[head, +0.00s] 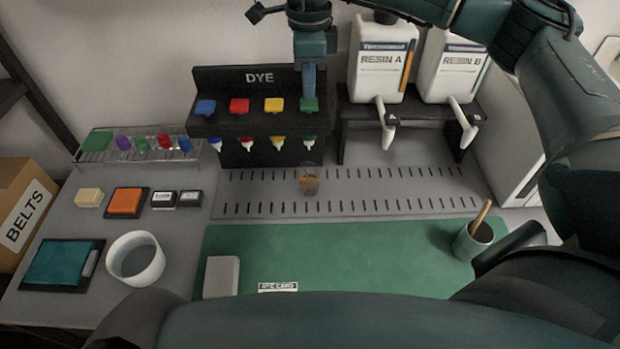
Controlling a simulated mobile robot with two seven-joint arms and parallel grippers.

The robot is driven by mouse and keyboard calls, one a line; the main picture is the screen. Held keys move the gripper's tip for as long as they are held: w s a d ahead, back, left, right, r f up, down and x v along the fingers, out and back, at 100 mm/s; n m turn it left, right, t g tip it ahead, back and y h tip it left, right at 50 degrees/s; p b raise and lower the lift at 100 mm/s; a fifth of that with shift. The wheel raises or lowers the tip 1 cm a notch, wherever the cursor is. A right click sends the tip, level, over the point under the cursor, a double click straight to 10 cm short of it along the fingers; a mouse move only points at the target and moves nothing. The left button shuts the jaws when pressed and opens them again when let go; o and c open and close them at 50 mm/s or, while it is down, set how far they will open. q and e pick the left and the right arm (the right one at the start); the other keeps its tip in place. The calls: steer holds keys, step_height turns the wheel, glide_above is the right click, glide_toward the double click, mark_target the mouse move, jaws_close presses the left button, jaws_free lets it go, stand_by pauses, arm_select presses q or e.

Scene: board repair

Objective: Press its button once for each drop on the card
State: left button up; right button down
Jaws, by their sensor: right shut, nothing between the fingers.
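The black dye stand (259,78) is at the back with blue (205,107), red (239,105), yellow (274,104) and green (309,105) buttons in a row. Coloured nozzles hang below them. My right gripper (309,92) is shut and empty, pointing down at the green button; its tips touch it or are just above, I cannot tell which. The dye card (278,287) lies at the mat's front edge, mostly hidden behind my body; no drops can be made out. A small cup with amber content (309,184) stands on the slotted grate. My left gripper is not in view.
Resin A (381,62) and Resin B (448,68) jugs stand right of the dye stand, their spouts jutting forward. A dark cup with a stick (473,242) is on the green mat's (340,250) right. A white bowl (136,259) is at left. The mat's middle is clear.

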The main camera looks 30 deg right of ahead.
steer(key=shift+f+b, duration=1)
steer(key=shift+f, duration=0.5)
steer(key=shift+r, duration=0.15)
steer(key=shift+r+p, duration=1.05)
steer(key=shift+r, duration=0.3)
steer(key=shift+f, duration=0.2)
